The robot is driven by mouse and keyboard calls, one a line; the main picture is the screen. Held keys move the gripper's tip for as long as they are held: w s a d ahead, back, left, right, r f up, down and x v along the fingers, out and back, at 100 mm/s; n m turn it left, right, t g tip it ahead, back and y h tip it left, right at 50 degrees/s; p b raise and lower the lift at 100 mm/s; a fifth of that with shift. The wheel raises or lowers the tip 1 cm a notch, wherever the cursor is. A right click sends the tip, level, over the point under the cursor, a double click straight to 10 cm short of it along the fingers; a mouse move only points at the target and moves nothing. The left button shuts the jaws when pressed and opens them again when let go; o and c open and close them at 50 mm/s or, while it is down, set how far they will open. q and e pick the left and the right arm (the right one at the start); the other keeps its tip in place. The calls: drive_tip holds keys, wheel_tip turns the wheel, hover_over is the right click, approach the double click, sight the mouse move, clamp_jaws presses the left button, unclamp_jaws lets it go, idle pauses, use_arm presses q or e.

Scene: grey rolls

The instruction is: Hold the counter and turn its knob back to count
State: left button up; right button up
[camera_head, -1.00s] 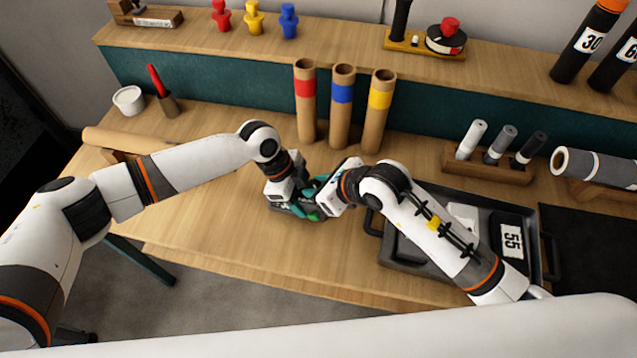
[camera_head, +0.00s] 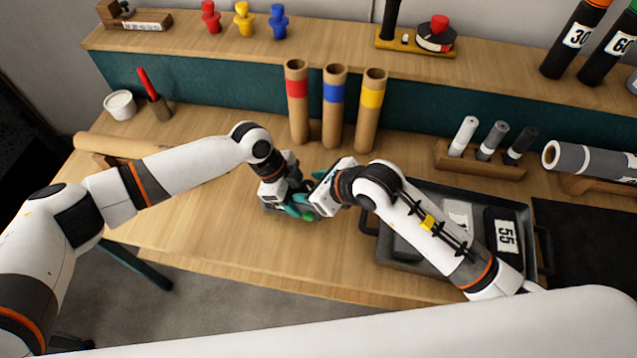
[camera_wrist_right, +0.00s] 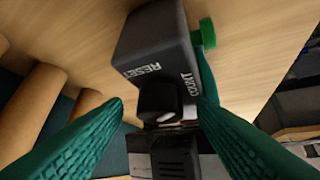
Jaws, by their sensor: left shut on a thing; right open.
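The counter (camera_wrist_right: 150,45) is a dark grey box lettered RESET and COUNT. It has a black knob (camera_wrist_right: 158,103) on its face and a green button (camera_wrist_right: 207,33) on its side. In the head view the counter (camera_head: 273,208) is low over the bench, mostly hidden by the grippers. My left gripper (camera_head: 287,205) is shut on it. My right gripper (camera_wrist_right: 160,115) comes in from the right, open. In the right wrist view its teal fingers stand apart on either side of the knob. I cannot tell whether either finger touches it.
A black tray (camera_head: 380,250) with a piece marked 55 lies under my right arm. Three cardboard tubes (camera_head: 335,125) with red, blue and yellow bands stand behind the grippers. A holder (camera_head: 480,165) with three small cylinders is at right. The bench front (camera_head: 230,250) is clear.

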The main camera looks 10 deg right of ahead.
drive_tip(key=v, duration=1.1)
drive_tip(key=shift+s+d+r, duration=0.25)
drive_tip(key=s+a+f+m+g+y, duration=0.45)
drive_tip(key=s+m+g+y, duration=0.35)
drive_tip(key=s+g, duration=0.2)
drive_tip(key=w+d+f+m+t, duration=0.1)
drive_tip(key=w+d+m+t, duration=0.2)
drive_tip(key=m, duration=0.5)
drive_tip(key=w+d+f+m+t+y, duration=0.1)
drive_tip(key=w+d+f+m+t, duration=0.1)
drive_tip(key=m, duration=0.6)
drive_tip(key=w+d+f+m+t+y, duration=0.1)
drive_tip(key=w+d+f+m+t, duration=0.1)
drive_tip(key=w+d+m+t, duration=0.2)
drive_tip(key=shift+w+d+f+m+t, duration=0.1)
drive_tip(key=shift+w+m+t, duration=0.25)
drive_tip(key=shift+m, duration=0.35)
drive_tip(key=shift+w+d+m+t, duration=0.15)
drive_tip(key=shift+w+m+t, duration=0.25)
drive_tip(key=shift+m, duration=0.3)
drive_tip(key=shift+w+d+m+t, duration=0.1)
drive_tip(key=shift+w+m+t, duration=0.2)
drive_tip(key=shift+m, duration=0.4)
drive_tip(key=shift+w+a, duration=0.1)
drive_tip(key=x, duration=1.1)
drive_tip(key=shift+w+a, duration=0.2)
drive_tip(key=shift+w, duration=0.05)
